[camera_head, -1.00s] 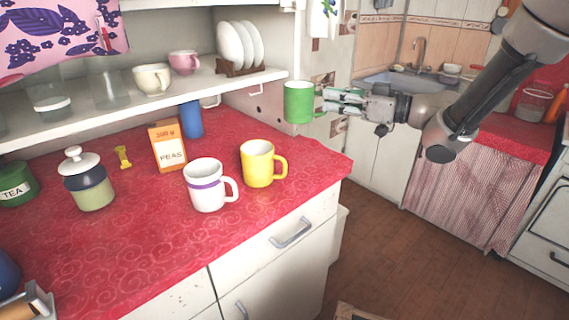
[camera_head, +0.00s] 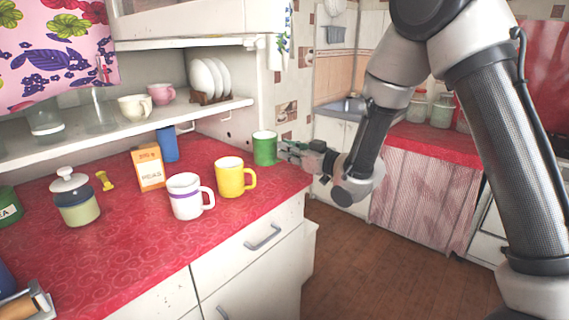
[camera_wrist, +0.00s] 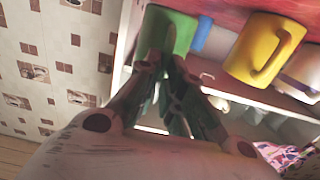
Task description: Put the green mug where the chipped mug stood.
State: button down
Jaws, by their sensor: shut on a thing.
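The green mug (camera_head: 264,147) is at the back right of the red counter, just right of the yellow mug (camera_head: 231,178). Its base is at or just above the cloth; I cannot tell if it touches. My gripper (camera_head: 282,148) is shut on the mug's right side. In the wrist view the fingers (camera_wrist: 168,68) close at the green mug (camera_wrist: 178,28), and the yellow mug (camera_wrist: 266,48) is to its right. A white mug with a purple band (camera_head: 184,197) stands left of the yellow mug. I see no chip on any mug.
A peas box (camera_head: 149,168), a blue cylinder (camera_head: 167,145), a yellow dumbbell-shaped thing (camera_head: 105,181) and a lidded jar (camera_head: 76,203) stand on the counter (camera_head: 130,250). A shelf (camera_head: 110,135) with cups and plates overhangs the back.

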jog(key=shift+f, duration=1.7)
jog(key=shift+f, duration=0.15)
jog(key=c, duration=1.5)
grip_release()
jog(key=shift+c, duration=0.2)
